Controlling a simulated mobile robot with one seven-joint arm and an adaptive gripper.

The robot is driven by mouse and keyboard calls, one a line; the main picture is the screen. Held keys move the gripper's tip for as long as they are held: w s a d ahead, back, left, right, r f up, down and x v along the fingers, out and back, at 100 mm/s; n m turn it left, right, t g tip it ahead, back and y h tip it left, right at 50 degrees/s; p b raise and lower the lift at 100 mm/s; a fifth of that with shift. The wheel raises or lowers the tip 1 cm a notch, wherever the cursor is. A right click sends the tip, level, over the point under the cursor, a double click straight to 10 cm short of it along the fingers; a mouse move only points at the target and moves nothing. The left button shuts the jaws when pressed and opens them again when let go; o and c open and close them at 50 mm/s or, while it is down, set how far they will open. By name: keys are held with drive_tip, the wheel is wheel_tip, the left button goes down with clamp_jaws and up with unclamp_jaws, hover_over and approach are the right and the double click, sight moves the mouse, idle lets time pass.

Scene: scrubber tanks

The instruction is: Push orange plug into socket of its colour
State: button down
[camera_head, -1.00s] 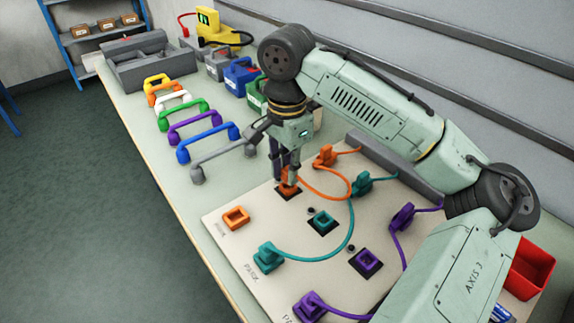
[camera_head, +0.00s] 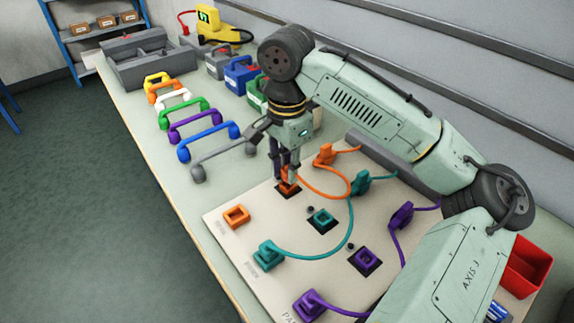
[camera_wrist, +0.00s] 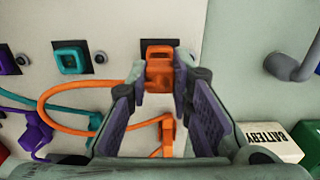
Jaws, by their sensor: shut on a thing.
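My gripper (camera_head: 286,170) points down over the board and is shut on the orange plug (camera_wrist: 159,74). In the wrist view the plug sits between my two fingertips, with its orange cord curving away to the left. The plug is at the orange socket on its black square (camera_wrist: 146,44), touching or nearly touching it. My fingers partly cover the plug in the head view, and I cannot tell how deep it sits. An empty orange park holder (camera_head: 236,216) is at the board's left corner. The cord's other end is at an orange connector (camera_head: 325,155) behind.
The pale board (camera_head: 228,248) also has a teal socket (camera_head: 322,220) and a purple socket (camera_head: 366,261), with teal (camera_head: 268,255) and purple (camera_head: 308,305) plugs parked in front. A grey handle (camera_head: 222,162) stands just left of my gripper. A red bin (camera_head: 527,267) is at right.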

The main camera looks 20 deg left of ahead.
drive_tip(key=shift+f, duration=0.25)
drive_tip(key=shift+f+b, duration=0.45)
drive_tip(key=shift+f, duration=0.3)
drive_tip(key=c, duration=1.3)
unclamp_jaws()
drive_tip(key=shift+c, duration=0.2)
drive_tip(key=shift+o, duration=0.3)
drive_tip(key=o, duration=0.4)
wheel_tip(320, 180, up, 4)
drive_tip(key=p, duration=0.3)
drive_tip(key=shift+f, duration=0.2)
drive_tip(key=shift+r, duration=2.5)
